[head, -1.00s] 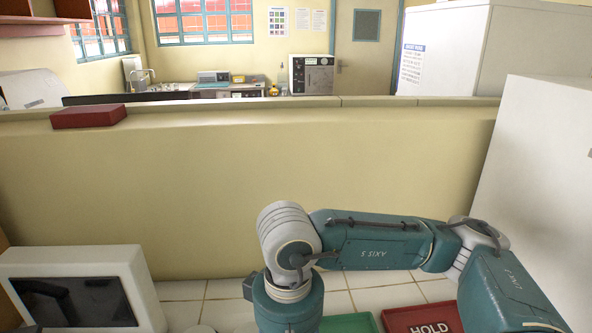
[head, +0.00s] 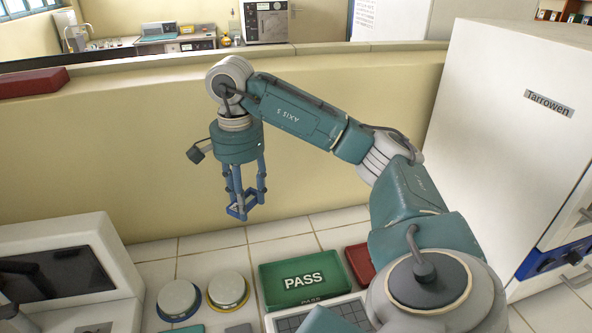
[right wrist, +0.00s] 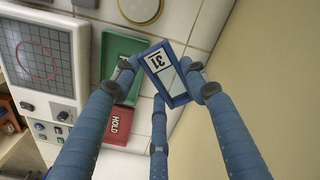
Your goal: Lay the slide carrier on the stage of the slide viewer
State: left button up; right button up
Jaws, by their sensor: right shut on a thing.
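The slide carrier (right wrist: 177,84), a small blue frame with a clear pane and a white label reading 31, is in the right wrist view. My right gripper (right wrist: 168,77) is shut on it, with fingers at its edges. In the head view the right gripper (head: 243,200) points down and holds the carrier (head: 238,212) in the air, above and behind the two round pads. The slide viewer appears to be the white box with a dark screen (head: 55,283) at lower left, well left of the carrier. Its stage is not clearly seen. My left gripper is out of view.
A green PASS tray (head: 304,298) and a red HOLD tray (right wrist: 119,124) lie on the tiled counter, right of the yellow-rimmed pad (head: 228,288) and blue-rimmed pad (head: 179,298). A gridded panel (head: 340,314) is in front. A white cabinet (head: 500,120) stands right; a low wall (head: 130,150) runs behind.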

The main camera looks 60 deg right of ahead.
jog(key=p, duration=0.2)
send_over(255, 264)
notch_tip(255, 264, down, 15)
jog(key=shift+a+r, duration=0.1)
jog(key=shift+r, duration=0.05)
notch_tip(255, 264, down, 5)
jog(key=shift+r+p, duration=0.1)
jog(key=shift+p, duration=0.55)
jog(key=shift+f, duration=0.3)
jog(key=shift+f, duration=0.15)
jog(key=o, duration=1.2)
